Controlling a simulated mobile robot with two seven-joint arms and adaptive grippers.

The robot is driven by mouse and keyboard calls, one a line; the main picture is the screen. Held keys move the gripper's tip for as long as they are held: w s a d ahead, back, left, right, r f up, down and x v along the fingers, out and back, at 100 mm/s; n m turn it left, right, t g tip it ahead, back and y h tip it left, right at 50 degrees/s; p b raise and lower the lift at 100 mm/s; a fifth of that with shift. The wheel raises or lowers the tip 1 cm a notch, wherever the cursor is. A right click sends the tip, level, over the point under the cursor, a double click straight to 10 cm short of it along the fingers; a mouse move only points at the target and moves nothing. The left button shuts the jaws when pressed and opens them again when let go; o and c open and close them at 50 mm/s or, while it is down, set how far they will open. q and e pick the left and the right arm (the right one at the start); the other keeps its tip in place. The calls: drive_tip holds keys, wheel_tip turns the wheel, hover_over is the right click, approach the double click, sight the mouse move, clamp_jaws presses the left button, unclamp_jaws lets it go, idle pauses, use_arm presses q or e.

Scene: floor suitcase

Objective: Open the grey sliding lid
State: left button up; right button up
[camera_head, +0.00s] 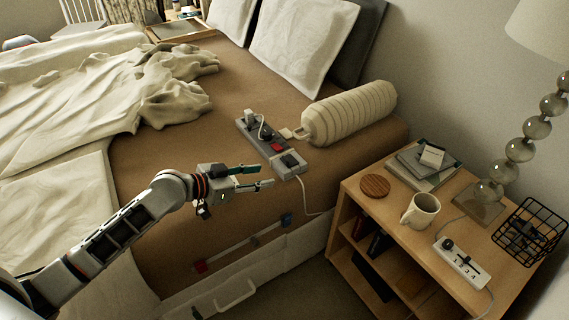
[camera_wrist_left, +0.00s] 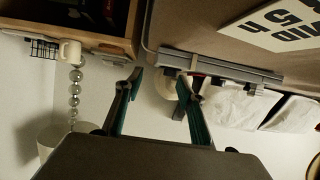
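A long grey strip (camera_head: 270,146) lies on the brown bed, with a plug at its far end, a red part and a dark part nearer. No separate sliding lid stands out; I cannot tell whether the grey block (camera_head: 287,163) at its near end is the lid. My left gripper (camera_head: 265,177) is just left of and in front of that end, its two fingers apart with nothing between them. In the left wrist view, seen upside down, the open gripper (camera_wrist_left: 159,79) points toward a grey strip (camera_wrist_left: 225,66) along the bed edge. My right gripper is not in view.
A wooden nightstand (camera_head: 448,217) stands right of the bed, with a mug (camera_head: 420,210), lamp and wire basket. A ribbed cream bolster (camera_head: 350,112) lies behind the strip. A cable hangs over the bed's front edge. Brown bed surface is clear left of the strip.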

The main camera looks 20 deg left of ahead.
sight(284, 159)
use_arm(q)
drive_tip(key=w, duration=0.1)
drive_tip(key=w+a+b, duration=0.1)
drive_tip(key=w, duration=0.1)
drive_tip(key=shift+w+a+r+m+h+b, duration=0.15)
drive_tip(key=shift+a+r+m+h+b, duration=0.15)
drive_tip(key=shift+a+r+h, duration=0.1)
drive_tip(key=shift+w+r, duration=0.2)
drive_tip(key=shift+w, duration=0.05)
drive_tip(key=shift+w+d, duration=0.25)
drive_tip(key=shift+d, duration=0.05)
drive_tip(key=b+x, duration=0.1)
drive_tip(key=x, duration=0.5)
drive_tip(key=shift+s, duration=0.1)
drive_tip(key=shift+w+d+f, duration=0.15)
drive_tip(key=shift+w+d, duration=0.1)
drive_tip(key=shift+w, duration=0.1)
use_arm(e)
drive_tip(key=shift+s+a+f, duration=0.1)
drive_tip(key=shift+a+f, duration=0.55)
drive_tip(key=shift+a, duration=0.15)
